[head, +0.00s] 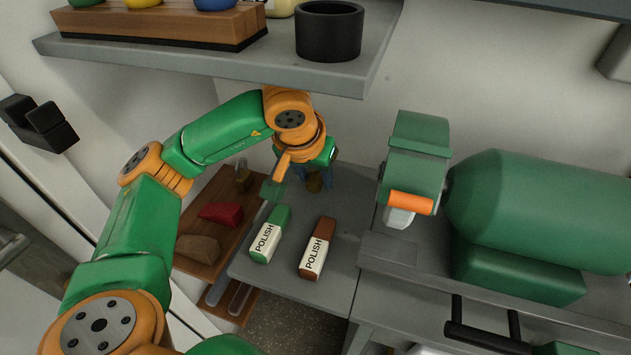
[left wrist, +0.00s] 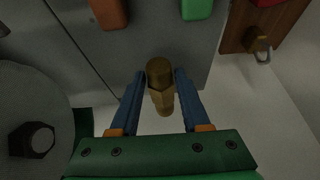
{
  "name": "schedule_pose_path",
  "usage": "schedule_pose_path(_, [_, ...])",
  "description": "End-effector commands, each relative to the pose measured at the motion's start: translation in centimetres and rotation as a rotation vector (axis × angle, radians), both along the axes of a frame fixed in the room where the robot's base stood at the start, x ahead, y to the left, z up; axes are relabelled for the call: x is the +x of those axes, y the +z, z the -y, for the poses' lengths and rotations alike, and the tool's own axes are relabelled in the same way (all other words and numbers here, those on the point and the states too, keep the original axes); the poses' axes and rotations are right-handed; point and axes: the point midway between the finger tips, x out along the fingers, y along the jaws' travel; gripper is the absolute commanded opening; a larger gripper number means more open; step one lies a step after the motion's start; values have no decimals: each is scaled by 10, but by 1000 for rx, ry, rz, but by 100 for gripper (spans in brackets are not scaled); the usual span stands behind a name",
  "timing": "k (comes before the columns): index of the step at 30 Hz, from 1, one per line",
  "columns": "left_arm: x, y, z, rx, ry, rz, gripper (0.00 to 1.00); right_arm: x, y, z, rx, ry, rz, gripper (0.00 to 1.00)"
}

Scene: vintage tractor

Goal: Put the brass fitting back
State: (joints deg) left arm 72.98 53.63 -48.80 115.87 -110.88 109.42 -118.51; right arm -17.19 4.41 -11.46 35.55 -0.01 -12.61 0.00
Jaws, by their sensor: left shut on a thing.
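The brass fitting (left wrist: 160,85) is a short, dark gold piece with a round top and a narrower lower part. It stands between the two blue fingers of my left gripper (left wrist: 161,88), which is shut on it. In the head view the fitting (head: 314,182) shows small below my left wrist, between the fingers of my left gripper (head: 315,178), over the back of the grey bench top (head: 262,277). I cannot tell whether it touches the bench. My right gripper is not in view.
A green polish bar (head: 270,234) and a brown one (head: 317,249) lie in front. A wooden tray (head: 217,257) with red and tan pieces is left. A green machine (head: 540,205) stands right. A grey shelf (head: 200,62) hangs above; a grey wheel (left wrist: 35,125) is near the gripper.

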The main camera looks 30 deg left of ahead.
Motion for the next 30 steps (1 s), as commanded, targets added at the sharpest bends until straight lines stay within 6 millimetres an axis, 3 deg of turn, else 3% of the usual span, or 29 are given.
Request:
schedule_pose_path(6, [3, -33, -1, 2, 1, -2, 0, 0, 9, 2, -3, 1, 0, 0])
schedule_pose_path(17, [4, -40, -1, 1, 1, 2, 0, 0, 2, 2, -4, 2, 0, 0])
schedule_pose_path(18, [3, -39, -1, 1, 0, 1, 52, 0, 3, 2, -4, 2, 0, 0])
schedule_pose_path(21, [3, -38, -1, 1, 0, 0, 76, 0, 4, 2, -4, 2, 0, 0])
schedule_pose_path(30, [3, -36, -1, 1, 0, 0, 76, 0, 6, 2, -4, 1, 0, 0])
